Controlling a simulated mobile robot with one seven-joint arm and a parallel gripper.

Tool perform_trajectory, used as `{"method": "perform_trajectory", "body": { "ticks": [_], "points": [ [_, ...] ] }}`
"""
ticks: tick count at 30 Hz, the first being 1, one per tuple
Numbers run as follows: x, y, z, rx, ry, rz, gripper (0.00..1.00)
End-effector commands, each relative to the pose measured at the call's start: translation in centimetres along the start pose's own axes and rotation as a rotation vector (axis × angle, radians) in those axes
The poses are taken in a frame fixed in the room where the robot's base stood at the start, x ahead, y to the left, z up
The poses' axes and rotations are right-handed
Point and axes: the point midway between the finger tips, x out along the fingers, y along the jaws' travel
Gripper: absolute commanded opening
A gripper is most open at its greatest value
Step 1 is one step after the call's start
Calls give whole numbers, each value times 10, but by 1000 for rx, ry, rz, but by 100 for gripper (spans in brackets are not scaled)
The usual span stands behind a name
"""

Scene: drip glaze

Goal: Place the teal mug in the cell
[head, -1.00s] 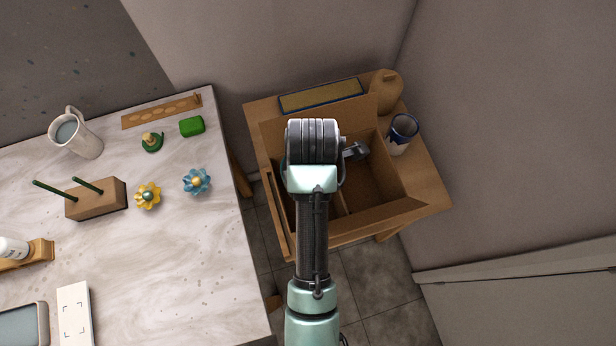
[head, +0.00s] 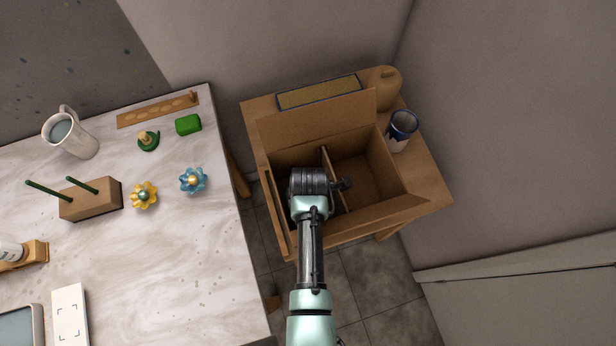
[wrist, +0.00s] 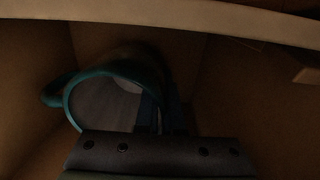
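The teal mug (wrist: 71,98) shows in the wrist view with its open mouth toward the camera and its handle at the left. My gripper (wrist: 158,120) is at the right side of its rim and looks shut on the mug wall; the fingertips are dark and partly hidden. In the head view my wrist reaches down into the left cell of an open cardboard box (head: 318,120), left of its divider (head: 328,160), and covers the mug and the fingers. I cannot tell whether the mug touches the cell floor. The right cell (head: 362,180) looks empty.
The box stands on a wooden stand (head: 430,180) with a blue-and-white cup (head: 402,128) at its right and a tan rounded object (head: 384,86) behind. A marble table (head: 190,260) with several items stands at the left. Box walls and divider are close around my gripper.

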Motion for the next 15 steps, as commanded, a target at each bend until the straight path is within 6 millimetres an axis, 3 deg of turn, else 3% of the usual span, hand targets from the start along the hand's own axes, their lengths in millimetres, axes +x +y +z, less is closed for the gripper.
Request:
{"method": "perform_trajectory", "body": {
  "ticks": [10,15],
  "points": [
    [3,1,0,0,0,2,0],
    [3,0,0,0,0,0,32]
  ]
}}
